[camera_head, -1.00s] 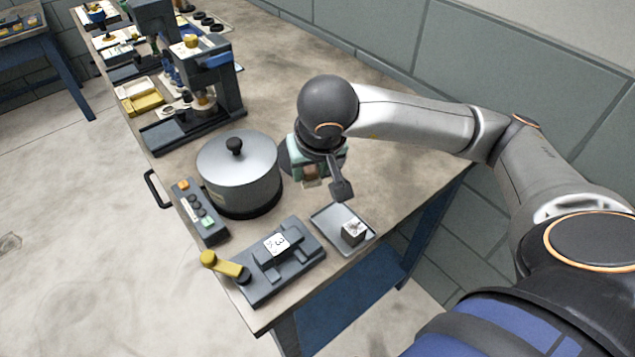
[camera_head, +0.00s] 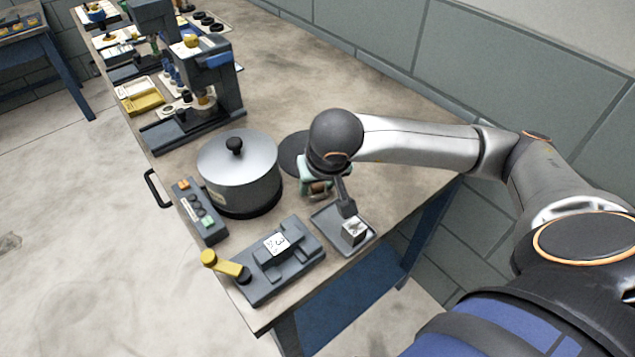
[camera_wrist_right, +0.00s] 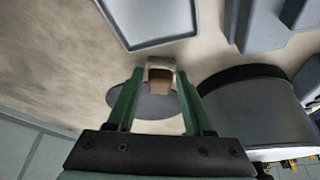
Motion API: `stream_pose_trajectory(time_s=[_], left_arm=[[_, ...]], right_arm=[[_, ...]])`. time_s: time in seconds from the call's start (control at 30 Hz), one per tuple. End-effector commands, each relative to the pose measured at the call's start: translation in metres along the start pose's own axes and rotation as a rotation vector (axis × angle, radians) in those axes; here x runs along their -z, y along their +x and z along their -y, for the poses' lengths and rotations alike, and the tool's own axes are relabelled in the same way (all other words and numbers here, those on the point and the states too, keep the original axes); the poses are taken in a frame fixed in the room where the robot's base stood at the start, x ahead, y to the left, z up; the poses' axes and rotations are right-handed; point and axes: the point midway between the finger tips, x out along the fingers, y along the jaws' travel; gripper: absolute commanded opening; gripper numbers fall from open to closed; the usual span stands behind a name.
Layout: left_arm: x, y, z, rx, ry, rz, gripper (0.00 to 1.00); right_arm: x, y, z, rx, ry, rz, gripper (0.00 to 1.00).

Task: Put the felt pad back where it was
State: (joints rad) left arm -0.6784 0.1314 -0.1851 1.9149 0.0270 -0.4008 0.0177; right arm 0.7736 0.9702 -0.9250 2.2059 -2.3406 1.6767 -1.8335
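A small block with a beige top and a brown side (camera_wrist_right: 160,76), which I take to be the felt pad, sits between the green fingers of my right gripper (camera_wrist_right: 158,84). In the head view the right gripper (camera_head: 316,186) is partly hidden by its wrist and holds the brown piece (camera_head: 318,187) over the bench, between the pot and the grey tray. The gripper looks shut on it. A flat dark round disc (camera_head: 292,152) lies on the bench behind the gripper. My left gripper is not in view.
A shallow grey tray (camera_head: 325,217) holds a metal cube (camera_head: 353,231). A lidded pot (camera_head: 240,172), a button box (camera_head: 199,211) and a dark fixture with a yellow handle (camera_head: 279,263) stand left of it. A press (camera_head: 215,85) stands farther back. Bench behind my arm is clear.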

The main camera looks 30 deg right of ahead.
Motion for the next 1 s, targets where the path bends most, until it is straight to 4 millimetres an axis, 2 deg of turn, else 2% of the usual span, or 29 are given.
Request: stream_pose_trajectory(time_s=[0.03, 0.17, 0.43, 0.57, 1.0], left_arm=[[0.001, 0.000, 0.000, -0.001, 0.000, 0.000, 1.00], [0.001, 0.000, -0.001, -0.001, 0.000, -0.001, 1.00], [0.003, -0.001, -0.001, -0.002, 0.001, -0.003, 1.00], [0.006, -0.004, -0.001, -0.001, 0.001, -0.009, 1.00], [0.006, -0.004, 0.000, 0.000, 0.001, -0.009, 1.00]], right_arm=[[0.000, 0.000, 0.000, 0.000, 0.000, 0.000, 0.58], [0.000, 0.000, 0.000, 0.000, 0.001, 0.000, 0.73], [0.001, -0.001, 0.000, 0.000, 0.001, 0.000, 0.74], [0.003, -0.008, 0.000, 0.002, 0.000, -0.003, 0.74], [0.003, -0.098, 0.001, 0.004, 0.000, -0.006, 0.74]])
